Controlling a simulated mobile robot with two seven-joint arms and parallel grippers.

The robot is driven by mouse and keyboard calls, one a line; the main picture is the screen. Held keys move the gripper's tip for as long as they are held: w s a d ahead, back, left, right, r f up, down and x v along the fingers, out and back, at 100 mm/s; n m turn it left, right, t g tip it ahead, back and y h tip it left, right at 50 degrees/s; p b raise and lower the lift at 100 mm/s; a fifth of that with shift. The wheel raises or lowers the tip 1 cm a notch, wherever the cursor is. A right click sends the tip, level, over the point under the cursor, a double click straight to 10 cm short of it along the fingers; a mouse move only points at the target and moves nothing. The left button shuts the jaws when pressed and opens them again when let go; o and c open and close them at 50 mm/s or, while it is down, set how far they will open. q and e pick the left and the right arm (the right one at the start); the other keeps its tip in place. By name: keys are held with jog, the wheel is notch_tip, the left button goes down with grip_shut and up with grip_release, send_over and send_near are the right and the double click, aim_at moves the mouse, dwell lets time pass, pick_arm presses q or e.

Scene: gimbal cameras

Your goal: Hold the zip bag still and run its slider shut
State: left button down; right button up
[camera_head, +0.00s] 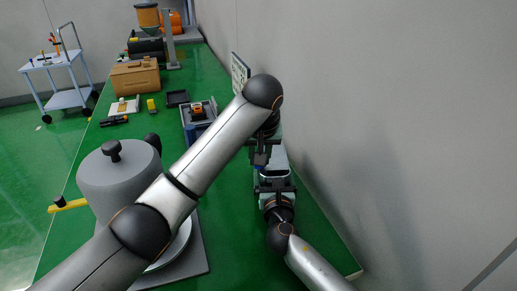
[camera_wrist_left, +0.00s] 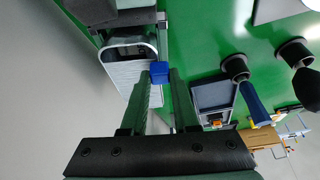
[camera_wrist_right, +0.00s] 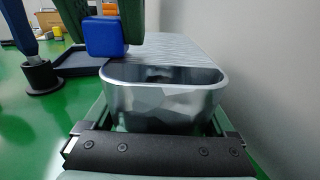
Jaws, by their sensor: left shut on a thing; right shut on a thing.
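The zip bag (camera_head: 272,172) is a pale, silvery pouch on the green bench beside the wall. Its mouth gapes as a rounded opening in the right wrist view (camera_wrist_right: 165,75). The blue slider (camera_wrist_right: 105,37) is at the edge of the mouth, and it also shows in the left wrist view (camera_wrist_left: 159,72). My left gripper (camera_wrist_left: 160,78) is shut on the slider. My right gripper (camera_head: 274,185) is shut on the bag, with a finger at each side of it in the right wrist view. My left arm hides part of the bench in the head view.
The grey wall (camera_head: 370,120) stands close on the right. A large grey lidded pot (camera_head: 118,180) is at the left under my left arm. A blue bin (camera_head: 198,115), a black tray (camera_head: 177,98) and a brown box (camera_head: 135,78) are farther back.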

pick_arm(q)
jog(key=shift+s+d, duration=0.2)
jog(key=shift+s, duration=0.85)
jog(key=c, duration=0.6)
grip_release()
jog(key=shift+c, duration=0.2)
jog(key=shift+a, duration=0.1)
jog(key=shift+w, duration=0.1)
notch_tip(320, 180, up, 10)
pick_arm(e)
jog(key=o, duration=0.9)
jog(key=shift+c, duration=0.2)
